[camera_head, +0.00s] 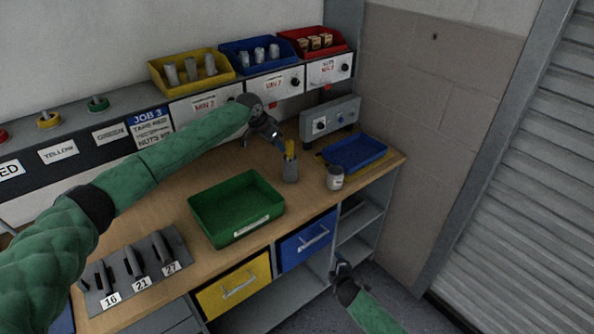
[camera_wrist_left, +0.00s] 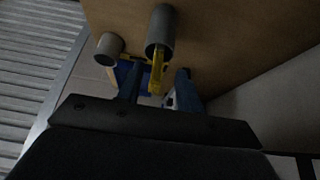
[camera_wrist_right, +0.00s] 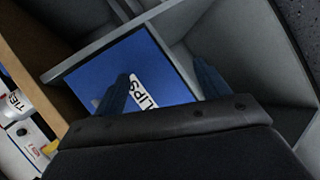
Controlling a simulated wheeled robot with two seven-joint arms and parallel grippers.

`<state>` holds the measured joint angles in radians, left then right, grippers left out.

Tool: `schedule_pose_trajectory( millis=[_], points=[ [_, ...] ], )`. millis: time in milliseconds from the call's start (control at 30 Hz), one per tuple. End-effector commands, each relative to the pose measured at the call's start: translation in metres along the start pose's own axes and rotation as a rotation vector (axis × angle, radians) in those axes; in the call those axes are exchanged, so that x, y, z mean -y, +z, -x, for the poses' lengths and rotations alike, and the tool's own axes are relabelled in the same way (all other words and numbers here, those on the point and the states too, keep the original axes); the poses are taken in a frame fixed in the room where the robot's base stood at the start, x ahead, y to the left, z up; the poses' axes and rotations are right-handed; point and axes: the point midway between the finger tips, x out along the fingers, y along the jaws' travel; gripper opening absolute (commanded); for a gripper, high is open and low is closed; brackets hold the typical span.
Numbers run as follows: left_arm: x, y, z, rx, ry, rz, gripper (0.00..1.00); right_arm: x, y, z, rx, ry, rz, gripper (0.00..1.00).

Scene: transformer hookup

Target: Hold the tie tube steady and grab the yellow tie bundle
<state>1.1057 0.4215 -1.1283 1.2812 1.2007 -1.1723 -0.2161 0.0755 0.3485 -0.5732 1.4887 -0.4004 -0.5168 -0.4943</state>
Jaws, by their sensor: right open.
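The grey tie tube (camera_head: 290,171) stands on the wooden bench with the yellow tie bundle (camera_head: 290,149) sticking out of its top. My left gripper (camera_head: 274,134) is above and just left of the bundle. In the left wrist view the yellow bundle (camera_wrist_left: 157,67) shows between the two spread fingers, with a gap on each side, and the tube (camera_wrist_left: 160,25) lies beyond it. My right gripper (camera_head: 343,264) is low, in front of the bench shelves and away from the tube. Its fingers (camera_wrist_right: 165,75) are apart and empty.
A pale jar (camera_head: 335,179) stands right of the tube, before a blue tray (camera_head: 354,153). A green bin (camera_head: 237,210) is left. The right wrist view shows a blue surface (camera_wrist_right: 105,68) with a partly hidden label reading "LIPS". The grey control box (camera_head: 330,118) stands behind.

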Motion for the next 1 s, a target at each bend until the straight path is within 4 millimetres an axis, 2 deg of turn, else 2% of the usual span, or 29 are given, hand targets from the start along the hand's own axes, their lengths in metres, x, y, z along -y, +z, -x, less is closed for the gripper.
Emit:
schedule_pose_trajectory(
  millis=[33,200,300,500,667,767,1000],
  points=[
    [0.000,0.000,0.000,0.000,0.000,0.000,0.36,-0.026,-0.009,0.001,-0.016,0.037,0.055,0.74],
    [0.000,0.000,0.000,0.000,0.000,0.000,0.36,-0.101,-0.040,0.011,-0.058,0.155,0.243,0.74],
    [0.000,0.000,0.000,0.000,0.000,0.000,0.36,-0.142,-0.059,0.022,-0.077,0.228,0.356,0.74],
    [0.000,0.000,0.000,0.000,0.000,0.000,0.36,-0.208,-0.093,0.048,-0.098,0.359,0.555,0.74],
    [0.000,0.000,0.000,0.000,0.000,0.000,0.36,-0.248,-0.117,0.063,-0.092,0.449,0.717,0.74],
    [0.000,0.000,0.000,0.000,0.000,0.000,0.36,-0.262,-0.128,0.059,-0.063,0.478,0.834,0.74],
    [0.000,0.000,0.000,0.000,0.000,0.000,0.36,-0.295,-0.153,0.034,0.055,0.529,1.183,0.74]
  ],
)
